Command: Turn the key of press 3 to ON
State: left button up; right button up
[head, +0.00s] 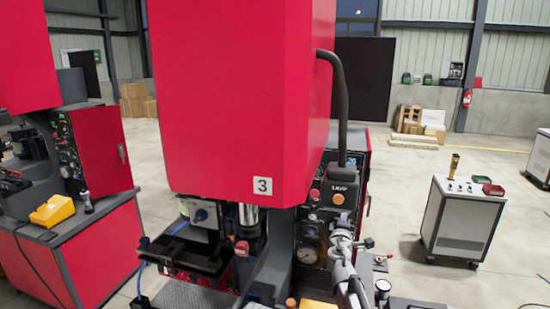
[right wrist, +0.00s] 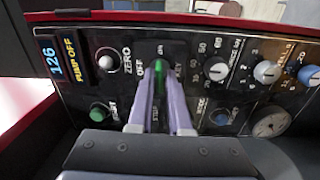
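Press 3 (head: 235,90) is the red machine with a white "3" label in the head view. Its black control panel (head: 312,232) is partly hidden by my right arm. In the right wrist view, the key switch (right wrist: 162,80) lies between my fingertips, with OFF marked at its left and ON above. A small green part shows there; the key itself is mostly hidden by the fingers. My right gripper (right wrist: 160,86) points at this switch with a narrow gap between its fingers. Whether they touch the key cannot be told. My left gripper is not in view.
Around the switch are a white ZERO knob (right wrist: 107,59), a green button (right wrist: 99,112), a white dial (right wrist: 216,71), a blue button (right wrist: 220,117) and a gauge (right wrist: 270,122). A display reads PUMP OFF (right wrist: 76,60). A grey cabinet (head: 462,220) stands on open floor at right.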

jog(key=o, duration=0.4)
jog(key=v, duration=0.7)
dwell(0.4)
jog(key=shift+f, duration=0.1)
